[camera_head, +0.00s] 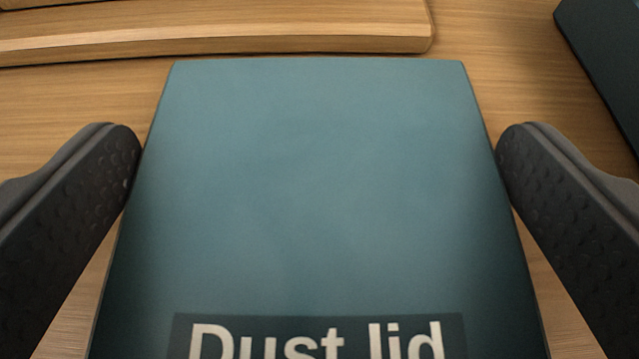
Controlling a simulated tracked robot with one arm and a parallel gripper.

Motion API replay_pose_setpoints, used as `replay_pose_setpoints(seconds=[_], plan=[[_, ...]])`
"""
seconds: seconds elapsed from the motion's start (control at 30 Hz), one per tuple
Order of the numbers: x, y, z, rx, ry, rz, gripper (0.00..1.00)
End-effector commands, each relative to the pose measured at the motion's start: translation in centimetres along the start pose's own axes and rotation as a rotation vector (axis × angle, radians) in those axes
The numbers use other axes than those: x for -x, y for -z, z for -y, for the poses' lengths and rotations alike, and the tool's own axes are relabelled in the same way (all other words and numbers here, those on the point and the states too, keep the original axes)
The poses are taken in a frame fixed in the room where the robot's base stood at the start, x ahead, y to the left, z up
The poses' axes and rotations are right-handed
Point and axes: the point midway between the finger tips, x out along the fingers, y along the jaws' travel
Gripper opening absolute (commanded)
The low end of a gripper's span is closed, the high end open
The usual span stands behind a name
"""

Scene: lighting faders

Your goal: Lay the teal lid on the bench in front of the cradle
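The teal lid (320,190) is a flat panel with a dark label reading "Dust lid" (318,336) at its near end. It fills the middle of the view, and its near edge is cut off by the frame. My gripper (319,155) has one dark, dimpled finger on each side of the lid. Both fingertips meet the lid's side edges, so the gripper looks shut on it. I cannot tell whether the lid's underside touches the bench (500,50). A wooden piece with a raised front edge (220,45), possibly the cradle, lies just beyond the lid's far edge.
A dark box-like object (610,60) stands at the upper right, partly out of view. Bare wooden bench shows between it and the lid, and also at the left (70,110).

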Motion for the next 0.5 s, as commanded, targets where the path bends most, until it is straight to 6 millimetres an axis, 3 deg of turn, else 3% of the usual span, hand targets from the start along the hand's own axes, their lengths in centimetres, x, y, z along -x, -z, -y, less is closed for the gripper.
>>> replay_pose_setpoints(seconds=[0.3, 0.5], plan=[[0.2, 0.2, 0.0, 0.000, 0.000, -0.001, 1.00], [2.0, 0.4, 0.0, 0.000, 0.000, -0.002, 1.00]])
